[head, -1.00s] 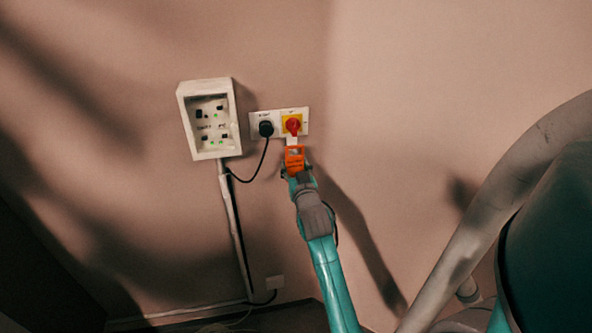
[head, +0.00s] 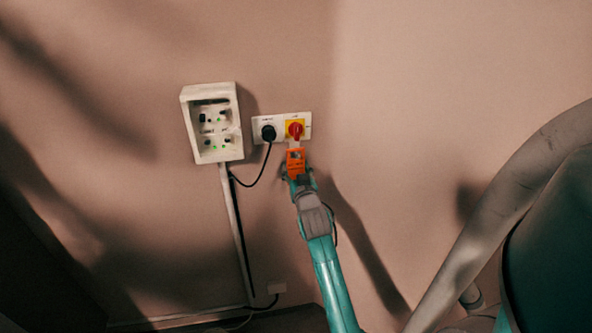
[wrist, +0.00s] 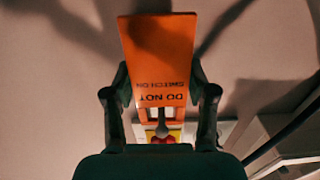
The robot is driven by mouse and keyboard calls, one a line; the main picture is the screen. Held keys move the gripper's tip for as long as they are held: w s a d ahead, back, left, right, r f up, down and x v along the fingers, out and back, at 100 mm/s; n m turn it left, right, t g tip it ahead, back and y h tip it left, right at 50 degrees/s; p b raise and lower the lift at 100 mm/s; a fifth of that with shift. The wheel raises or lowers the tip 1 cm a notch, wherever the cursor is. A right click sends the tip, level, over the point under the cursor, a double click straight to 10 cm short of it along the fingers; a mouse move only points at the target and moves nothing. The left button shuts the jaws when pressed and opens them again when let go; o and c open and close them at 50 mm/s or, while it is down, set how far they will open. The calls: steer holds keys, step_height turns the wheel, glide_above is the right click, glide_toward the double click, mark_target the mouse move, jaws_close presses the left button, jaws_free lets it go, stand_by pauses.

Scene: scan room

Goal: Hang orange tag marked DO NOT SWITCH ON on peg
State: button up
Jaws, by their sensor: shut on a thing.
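My gripper (head: 299,178) is shut on the orange tag (head: 296,161), in front of the wall just below the red and yellow switch (head: 295,130). In the wrist view the tag (wrist: 158,60) stands between the two fingers, with DO NOT SWITCH ON reading upside down. A small pale piece shows between the tag and the switch in the head view. In the wrist view a small grey knob-like part (wrist: 162,129) shows by the tag's lettered end; I cannot tell whether it is the peg. Whether the tag touches anything besides my gripper is not clear.
The switch shares a white wall plate (head: 283,118) with a black plug (head: 268,133), whose cable loops down to the left. A white box (head: 212,123) with small lights hangs further left, above vertical trunking (head: 236,230). The wall to the right is bare.

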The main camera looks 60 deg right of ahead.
steer(key=o, duration=1)
steer(key=v, duration=1.2)
